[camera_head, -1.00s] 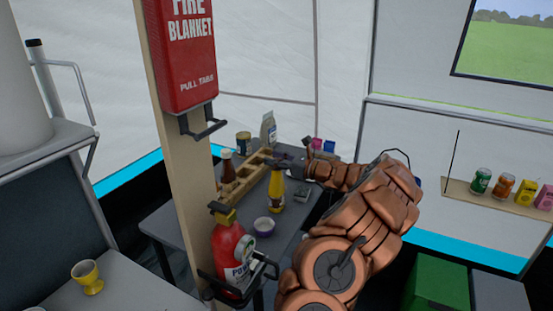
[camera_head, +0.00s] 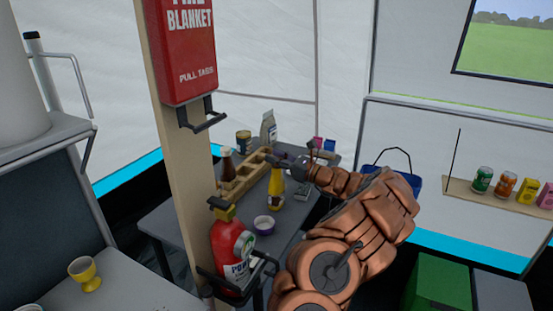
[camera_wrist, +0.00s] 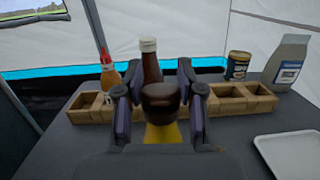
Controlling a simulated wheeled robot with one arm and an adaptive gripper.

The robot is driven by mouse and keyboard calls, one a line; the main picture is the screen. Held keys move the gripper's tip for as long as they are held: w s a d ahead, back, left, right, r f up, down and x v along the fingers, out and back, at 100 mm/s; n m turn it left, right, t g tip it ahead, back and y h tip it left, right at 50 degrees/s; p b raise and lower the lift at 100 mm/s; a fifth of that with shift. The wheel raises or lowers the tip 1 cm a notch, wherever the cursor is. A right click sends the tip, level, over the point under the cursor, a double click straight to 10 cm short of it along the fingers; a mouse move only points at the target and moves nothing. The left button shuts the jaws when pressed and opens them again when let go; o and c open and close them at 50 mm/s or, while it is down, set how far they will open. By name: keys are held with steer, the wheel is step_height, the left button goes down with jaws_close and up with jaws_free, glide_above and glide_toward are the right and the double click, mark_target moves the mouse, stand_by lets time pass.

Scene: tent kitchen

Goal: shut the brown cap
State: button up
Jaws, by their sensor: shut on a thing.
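A yellow bottle (camera_head: 276,194) stands upright on the grey table. In the wrist view its yellow body (camera_wrist: 163,133) shows below a dark brown cap (camera_wrist: 160,98). My gripper (camera_wrist: 160,92) has one finger on each side of the cap and is shut on it. In the head view my gripper (camera_head: 282,163) is at the top of the bottle and largely hides the cap. I cannot tell whether the cap is fully down on the bottle.
A wooden compartment rack (camera_wrist: 232,101) stands behind, with a brown white-capped bottle (camera_wrist: 151,62) and a red-topped bottle (camera_wrist: 108,78) near it. A tin (camera_wrist: 237,66), a bag (camera_wrist: 287,62) and a white tray (camera_wrist: 293,152) are to the right.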

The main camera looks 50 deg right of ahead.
steer(key=o, duration=1.2)
steer(key=shift+s, duration=0.1)
steer(key=v, duration=1.2)
steer(key=shift+f, duration=0.1)
